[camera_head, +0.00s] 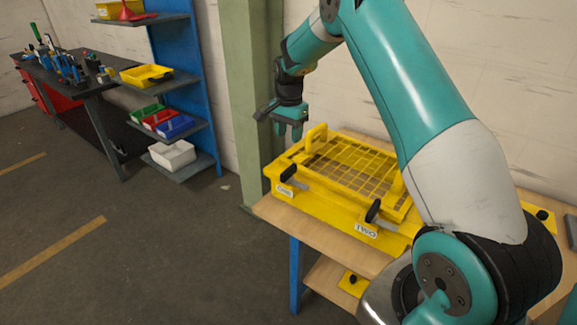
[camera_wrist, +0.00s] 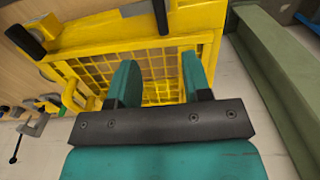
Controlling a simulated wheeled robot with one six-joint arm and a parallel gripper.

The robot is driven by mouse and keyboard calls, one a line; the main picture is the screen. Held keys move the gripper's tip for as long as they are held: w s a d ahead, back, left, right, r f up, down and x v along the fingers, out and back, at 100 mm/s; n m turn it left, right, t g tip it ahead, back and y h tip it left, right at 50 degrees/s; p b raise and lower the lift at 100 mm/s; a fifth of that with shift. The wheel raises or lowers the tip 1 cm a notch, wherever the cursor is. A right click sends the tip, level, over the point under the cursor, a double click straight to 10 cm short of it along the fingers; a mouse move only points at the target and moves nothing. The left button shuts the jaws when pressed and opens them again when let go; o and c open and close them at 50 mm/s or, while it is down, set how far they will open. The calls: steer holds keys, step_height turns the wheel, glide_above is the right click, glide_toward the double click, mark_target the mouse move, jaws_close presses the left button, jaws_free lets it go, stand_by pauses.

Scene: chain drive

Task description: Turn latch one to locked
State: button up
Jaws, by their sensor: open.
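Latch one (camera_head: 289,173) is a black knob on a grey bar at the near left corner of the yellow fixture (camera_head: 325,205), above a white label reading ONE (camera_head: 284,191). In the wrist view a black handle (camera_wrist: 160,16) at the top edge appears to be latch one. My gripper (camera_head: 290,135) is open and empty, above and behind latch one near the fixture's left end. Its teal fingers (camera_wrist: 160,80) show over the yellow mesh in the wrist view, apart from the handle.
Latch two (camera_head: 373,210) is at the fixture's front right, above its TWO label (camera_head: 366,230). A yellow loop handle (camera_head: 315,137) rises at the fixture's back left. A green pillar (camera_head: 243,90) stands close behind my gripper. A shelf with bins (camera_head: 174,155) is farther left.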

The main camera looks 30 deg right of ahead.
mark_target(289, 168)
step_height(289, 168, down, 14)
steer(key=p, duration=0.4)
steer(key=shift+r, duration=0.25)
jaws_close()
